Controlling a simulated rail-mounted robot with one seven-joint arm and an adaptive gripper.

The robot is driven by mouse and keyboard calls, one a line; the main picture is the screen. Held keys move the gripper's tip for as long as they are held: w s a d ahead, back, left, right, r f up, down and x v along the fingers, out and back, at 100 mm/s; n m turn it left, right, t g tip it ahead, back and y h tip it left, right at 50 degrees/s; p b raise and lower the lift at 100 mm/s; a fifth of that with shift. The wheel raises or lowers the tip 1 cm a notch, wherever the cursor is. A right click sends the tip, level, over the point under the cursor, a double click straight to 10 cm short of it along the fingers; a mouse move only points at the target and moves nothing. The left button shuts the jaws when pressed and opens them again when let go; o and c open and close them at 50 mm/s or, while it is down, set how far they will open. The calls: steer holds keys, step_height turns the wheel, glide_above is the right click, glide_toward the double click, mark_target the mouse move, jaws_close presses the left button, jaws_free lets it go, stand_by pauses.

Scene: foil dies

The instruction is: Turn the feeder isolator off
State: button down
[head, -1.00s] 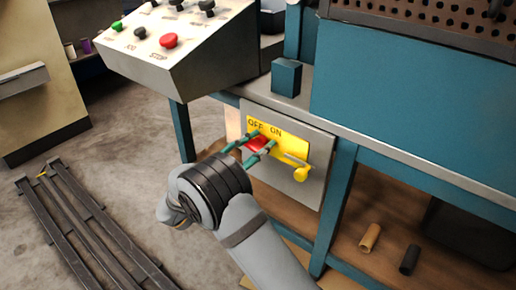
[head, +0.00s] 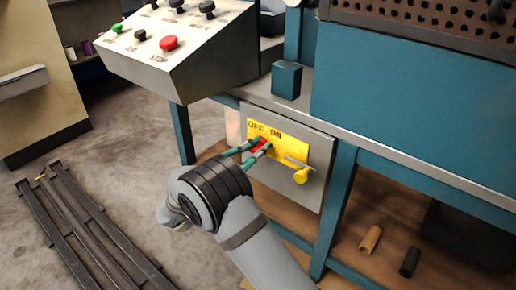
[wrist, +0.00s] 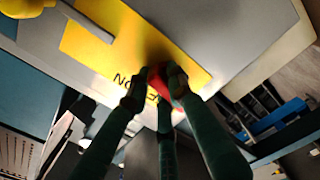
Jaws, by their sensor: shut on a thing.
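The isolator is a grey panel (head: 312,188) on the front of the blue bench, with a yellow plate (head: 288,148) marked OFF at left and ON at right. A red handle (head: 259,144) sits low on the plate's left part. My gripper (head: 260,149) is shut on the red handle, with a teal finger on either side. In the wrist view, the fingers of my gripper (wrist: 156,84) flank the red handle (wrist: 154,79) and hide much of it. They also cover part of the lettering, so I cannot tell which mark the handle points to.
A yellow knob (head: 301,176) on a grey slotted lever is right of the handle. Above left is a sloped control box (head: 190,60) with a red button (head: 169,42). A blue block (head: 286,78) stands on the bench edge. Dark rails (head: 75,225) lie on the floor at left.

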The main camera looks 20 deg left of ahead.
steer(key=shift+r+n+p, duration=0.3)
steer(key=shift+n+p, duration=0.3)
steer(key=shift+p, duration=0.35)
steer(key=shift+f+n+p, duration=0.15)
steer(key=shift+n+p, duration=0.25)
steer(key=shift+n, duration=0.1)
steer(key=shift+f, duration=0.1)
steer(key=c, duration=1.6)
jaws_free()
steer(key=shift+o, duration=0.3)
steer(key=v, duration=1.2)
